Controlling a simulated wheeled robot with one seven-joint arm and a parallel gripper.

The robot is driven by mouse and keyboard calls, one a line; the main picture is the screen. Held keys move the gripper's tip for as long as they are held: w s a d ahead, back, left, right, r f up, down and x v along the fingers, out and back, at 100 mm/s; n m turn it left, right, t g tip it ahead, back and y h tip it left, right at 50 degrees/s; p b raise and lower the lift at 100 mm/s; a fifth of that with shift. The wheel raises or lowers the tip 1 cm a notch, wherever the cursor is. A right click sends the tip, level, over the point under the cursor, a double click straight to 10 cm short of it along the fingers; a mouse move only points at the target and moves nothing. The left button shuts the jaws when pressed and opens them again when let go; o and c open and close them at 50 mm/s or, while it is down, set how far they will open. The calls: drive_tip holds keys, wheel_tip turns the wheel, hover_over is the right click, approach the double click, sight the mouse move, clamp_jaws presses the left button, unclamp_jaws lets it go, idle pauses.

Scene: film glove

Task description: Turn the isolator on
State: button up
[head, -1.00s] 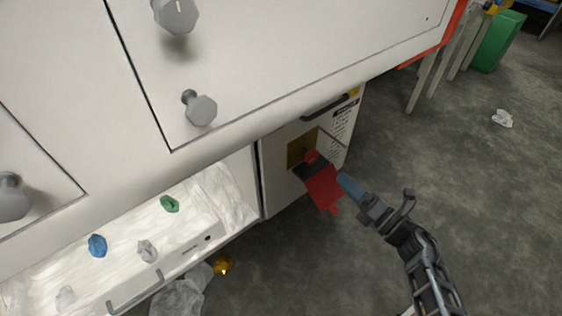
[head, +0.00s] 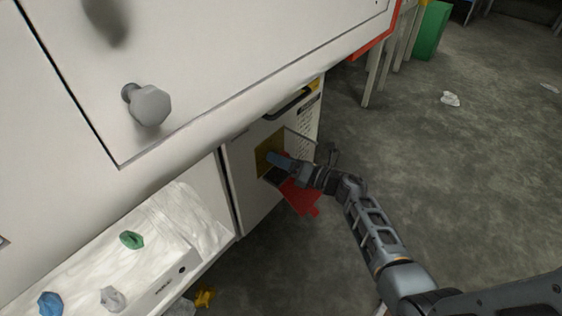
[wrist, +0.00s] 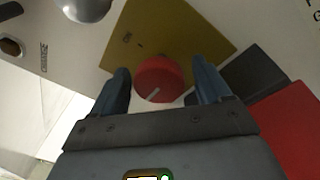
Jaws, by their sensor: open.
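The isolator is a red round knob (wrist: 158,79) with a pale line mark, on a yellow plate (wrist: 190,32) in the wrist view. In the head view the yellow plate (head: 268,150) is on the front of a pale cabinet (head: 250,190), and my gripper hides the knob. My gripper (wrist: 160,88) is open, with one finger on each side of the knob. Whether the fingers touch it cannot be told. In the head view my gripper (head: 277,160) reaches the plate from the right. A red flag-like piece (head: 299,197) hangs just below my gripper.
A large white cabinet with a grey knob (head: 150,105) overhangs at the upper left. The floor (head: 450,190) to the right is mostly clear, with a scrap of litter (head: 450,98).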

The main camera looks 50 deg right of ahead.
drive_tip(key=shift+w, duration=0.2)
drive_tip(key=shift+c, duration=0.2)
drive_tip(key=c, duration=1)
drive_tip(key=shift+o, duration=0.2)
